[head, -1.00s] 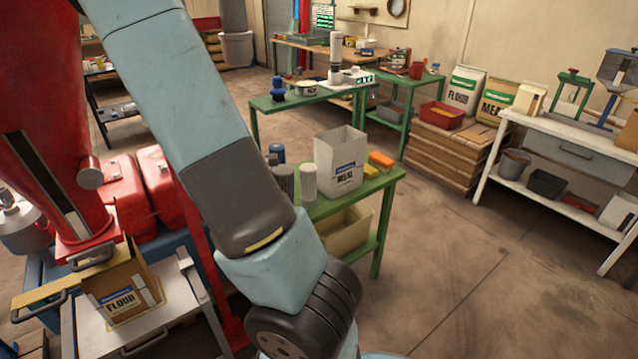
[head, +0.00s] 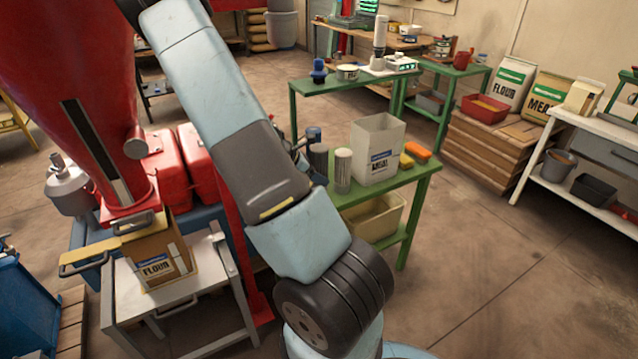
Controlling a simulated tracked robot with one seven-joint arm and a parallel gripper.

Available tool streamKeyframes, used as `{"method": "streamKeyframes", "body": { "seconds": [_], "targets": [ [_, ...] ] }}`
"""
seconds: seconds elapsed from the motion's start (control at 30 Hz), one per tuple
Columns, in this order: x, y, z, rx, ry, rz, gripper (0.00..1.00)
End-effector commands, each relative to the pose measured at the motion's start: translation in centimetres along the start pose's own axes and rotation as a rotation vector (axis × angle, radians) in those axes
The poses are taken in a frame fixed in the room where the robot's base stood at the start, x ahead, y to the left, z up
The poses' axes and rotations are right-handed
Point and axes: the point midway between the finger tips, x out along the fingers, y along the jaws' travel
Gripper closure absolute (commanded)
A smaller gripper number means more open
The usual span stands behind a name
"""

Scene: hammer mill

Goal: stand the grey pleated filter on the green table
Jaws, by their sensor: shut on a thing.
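The grey pleated filter (head: 318,161) is a dark grey upright cylinder in the head view, at the left end of the near green table (head: 420,178). My gripper (head: 307,143) shows only in part, as small dark pieces just behind my forearm at the filter's upper left. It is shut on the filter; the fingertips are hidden. Whether the filter's base touches the tabletop is hard to tell, as my arm covers that side. A pale ribbed cylinder (head: 343,171) stands on the table close to the filter's right.
A red hopper machine (head: 90,120) rises at left. The floor at right is clear.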

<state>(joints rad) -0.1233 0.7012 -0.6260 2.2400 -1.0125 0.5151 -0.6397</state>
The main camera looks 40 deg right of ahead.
Motion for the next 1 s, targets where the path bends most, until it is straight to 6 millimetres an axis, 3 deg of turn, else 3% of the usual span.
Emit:
{"method": "streamKeyframes", "body": {
  "seconds": [0.47,0.7,0.97,1.0],
  "targets": [
    [2.4,2.3,-1.7,0.001,0.000,-0.001,0.73],
    [4.2,2.3,-3.6,0.000,-0.001,-0.001,0.73],
    [4.4,2.2,-3.9,0.001,0.002,0.000,0.73],
    [4.4,2.2,-3.9,0.001,0.002,0.000,0.33]
  ]
}}
